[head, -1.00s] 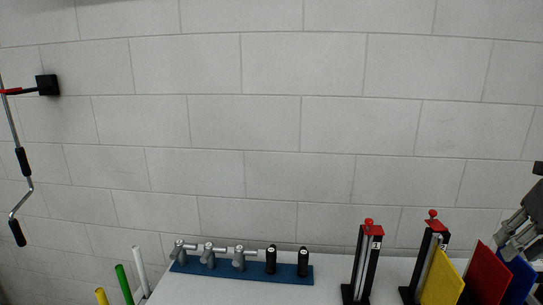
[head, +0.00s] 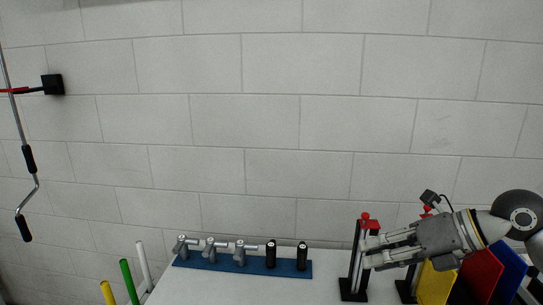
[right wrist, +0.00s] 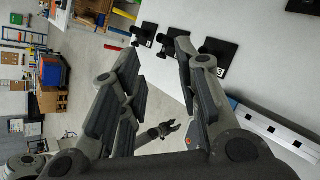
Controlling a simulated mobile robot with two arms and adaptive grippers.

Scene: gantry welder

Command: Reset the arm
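My right gripper (head: 366,252) is in the lower right of the head view, its arm coming in from the right edge. It points left, in front of the numbered black stands. Its fingers are apart with nothing between them. The right wrist view also shows the two dark-padded fingers of this gripper (right wrist: 158,85) spread wide and empty. A small dark gripper (right wrist: 166,130), seemingly my left one, shows far off between them; its finger state is too small to tell. My left gripper is not in the head view.
A blue rack (head: 240,263) with metal handles and black knobs lies on the white table (head: 215,287). A red-topped black stand (head: 348,280) and yellow, red and blue panels (head: 480,275) stand at right. A crank handle (head: 29,160) hangs at far left.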

